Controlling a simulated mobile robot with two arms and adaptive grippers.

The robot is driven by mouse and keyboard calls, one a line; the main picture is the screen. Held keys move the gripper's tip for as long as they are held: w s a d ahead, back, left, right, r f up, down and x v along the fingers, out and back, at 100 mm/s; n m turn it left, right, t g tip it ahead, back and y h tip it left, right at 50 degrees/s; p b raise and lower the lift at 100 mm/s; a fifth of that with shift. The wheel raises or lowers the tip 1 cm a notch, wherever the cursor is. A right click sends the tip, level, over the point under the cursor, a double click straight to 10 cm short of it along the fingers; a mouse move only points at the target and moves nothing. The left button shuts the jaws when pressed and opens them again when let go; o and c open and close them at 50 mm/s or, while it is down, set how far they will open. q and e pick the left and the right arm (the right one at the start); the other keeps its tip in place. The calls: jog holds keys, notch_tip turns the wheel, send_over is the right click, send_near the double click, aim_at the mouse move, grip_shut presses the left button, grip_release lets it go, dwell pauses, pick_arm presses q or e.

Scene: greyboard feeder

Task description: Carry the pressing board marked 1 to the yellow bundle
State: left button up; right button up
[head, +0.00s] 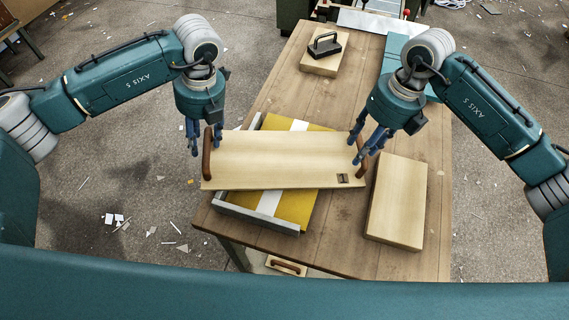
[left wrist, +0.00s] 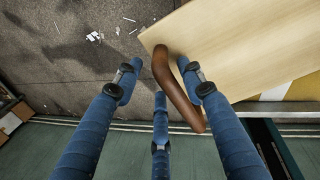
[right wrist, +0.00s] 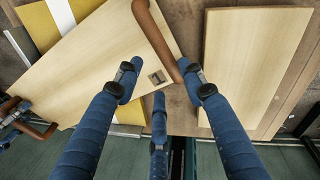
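My right gripper (head: 365,150) is at the right handle (right wrist: 155,35), fingers also apart. Neither gripper is visibly closed on a handle.
A plain pale wooden block (head: 397,200) lies on the table (head: 330,245) right of the tray. A smaller block with a black handle (head: 325,58) stands at the back. Another handled board (head: 286,266) shows below the table's front edge. Paper scraps litter the floor.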

pick_arm(q)
jog(key=r, duration=0.3)
jog(key=d+r, duration=0.1)
jog(key=r, duration=0.3)
jog(key=d+r, duration=0.1)
jog(key=r, duration=0.3)
jog(key=shift+w+d+r, duration=0.15)
pick_arm(e)
jog(key=shift+r, duration=0.15)
pick_arm(q)
jog(key=shift+r, duration=0.2)
pick_arm(e)
notch_tip(320, 180, up, 12)
jog(key=d, duration=0.2)
jog(key=shift+w+f, duration=0.15)
jog(key=shift+f, duration=0.1)
jog(key=shift+d, duration=0.1)
